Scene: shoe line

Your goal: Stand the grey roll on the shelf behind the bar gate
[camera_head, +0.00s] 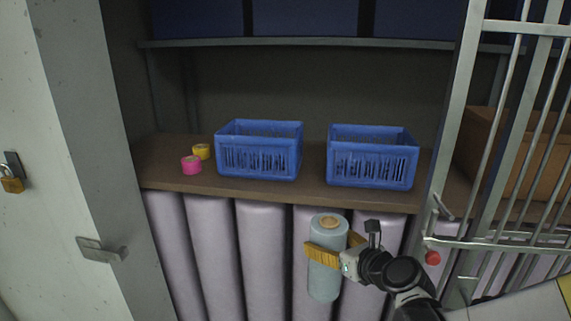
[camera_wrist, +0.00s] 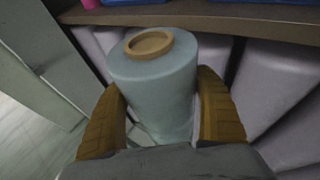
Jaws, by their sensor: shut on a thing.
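The grey roll (camera_head: 325,278) is a pale blue-grey cylinder with a tan core ring on top. My gripper (camera_head: 325,250) is shut on it, with yellow-brown fingers on both sides. The roll stands about upright in front of the shelf, its top below the shelf board. In the wrist view the roll (camera_wrist: 155,85) sits between the two fingers (camera_wrist: 160,115). The wooden shelf (camera_head: 310,192) holds baskets and small rolls. The bar gate (camera_head: 490,150) is at the right and appears swung open, leaving the shelf's left and middle uncovered.
Two blue baskets (camera_head: 258,170) (camera_head: 370,175) stand on the shelf with a narrow gap between them. A pink roll (camera_head: 191,166) and a yellow roll (camera_head: 201,151) lie left of them. Large pale rolls (camera_head: 263,250) stand below. A cardboard box (camera_head: 480,140) shows behind the gate bars.

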